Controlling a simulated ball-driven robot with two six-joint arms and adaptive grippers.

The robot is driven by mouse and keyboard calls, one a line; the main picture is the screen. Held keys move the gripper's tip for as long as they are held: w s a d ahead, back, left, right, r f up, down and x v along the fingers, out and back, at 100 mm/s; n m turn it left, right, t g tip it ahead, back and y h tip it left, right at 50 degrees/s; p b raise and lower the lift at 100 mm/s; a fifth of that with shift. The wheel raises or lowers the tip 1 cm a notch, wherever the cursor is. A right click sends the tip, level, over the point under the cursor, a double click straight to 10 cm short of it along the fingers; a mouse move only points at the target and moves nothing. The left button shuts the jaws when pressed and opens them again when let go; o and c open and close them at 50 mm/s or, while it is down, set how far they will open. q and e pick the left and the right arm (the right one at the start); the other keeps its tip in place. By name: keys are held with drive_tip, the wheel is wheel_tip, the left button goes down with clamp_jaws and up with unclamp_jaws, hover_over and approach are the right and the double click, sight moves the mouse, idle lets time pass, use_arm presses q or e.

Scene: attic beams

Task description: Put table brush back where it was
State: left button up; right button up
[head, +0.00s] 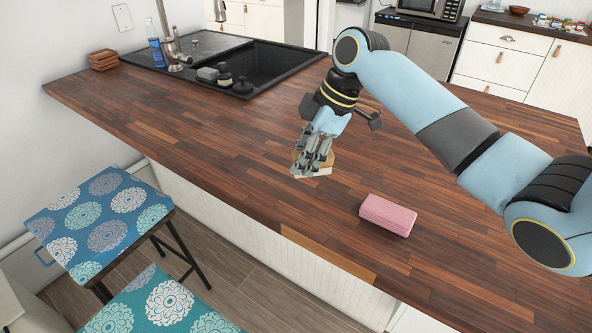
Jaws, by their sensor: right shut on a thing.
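The table brush (312,172) shows as a small pale block with a brown wooden part at the tips of my right gripper (314,158). My right gripper points down over the wooden counter (220,150) and is shut on the brush. The gripper's fingers hide much of the brush. I cannot tell whether the brush touches the counter. My left gripper is not in view.
A pink box (388,214) lies on the counter to the right of the brush. A black sink (262,66) and stacked brown trays (103,60) are at the back left. Patterned stools (103,219) stand below the front edge. The counter's middle left is clear.

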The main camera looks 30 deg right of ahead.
drive_tip(key=shift+w+a+f, duration=0.2)
drive_tip(key=shift+w+f, duration=0.15)
drive_tip(key=shift+w, duration=0.25)
drive_tip(key=shift+w+a+f, duration=0.15)
wheel_tip(320, 180, down, 3)
drive_tip(key=shift+f+p, duration=0.15)
drive_tip(key=shift+p, duration=0.2)
drive_tip(key=shift+f, duration=0.4)
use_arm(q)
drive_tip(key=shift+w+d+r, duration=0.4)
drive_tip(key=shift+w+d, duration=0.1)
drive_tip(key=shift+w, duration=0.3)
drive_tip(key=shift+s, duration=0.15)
use_arm(e)
drive_tip(key=shift+f, duration=0.1)
drive_tip(key=o, duration=1.1)
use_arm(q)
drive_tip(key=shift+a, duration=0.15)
